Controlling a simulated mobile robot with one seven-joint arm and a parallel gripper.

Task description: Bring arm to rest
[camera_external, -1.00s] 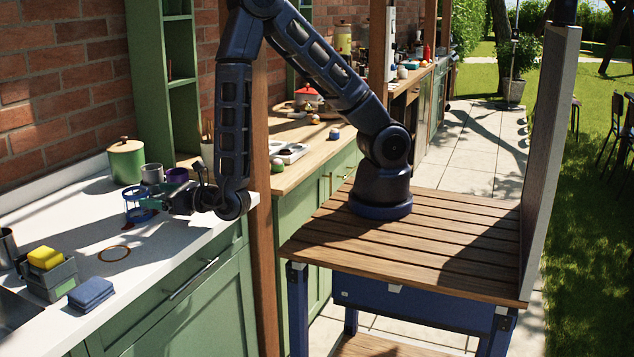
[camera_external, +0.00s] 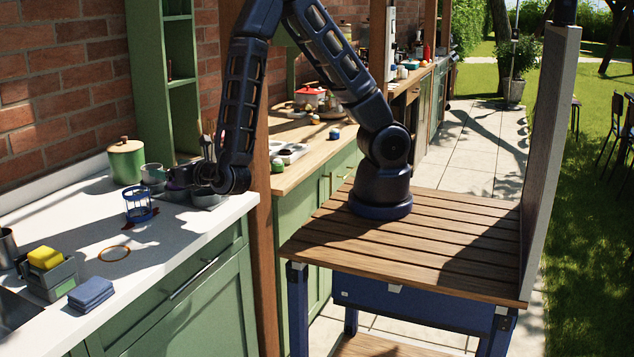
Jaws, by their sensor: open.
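My gripper (camera_external: 198,184) is over the right end of the white counter (camera_external: 180,228), near the wooden post. It is open, but its fingers are small, dark and partly hidden by my wrist and the cups around it. My arm is bent, with its elbow high and its base on the slatted wooden table (camera_external: 420,245). A blue wire-framed holder (camera_external: 138,204) stands upright on the counter, left of my gripper and apart from it.
Grey cups (camera_external: 153,174) and a green canister (camera_external: 126,160) stand behind the holder. An orange ring (camera_external: 114,254), a grey caddy with a yellow sponge (camera_external: 46,258) and folded blue cloths (camera_external: 91,293) lie at the front left. The counter's middle is clear.

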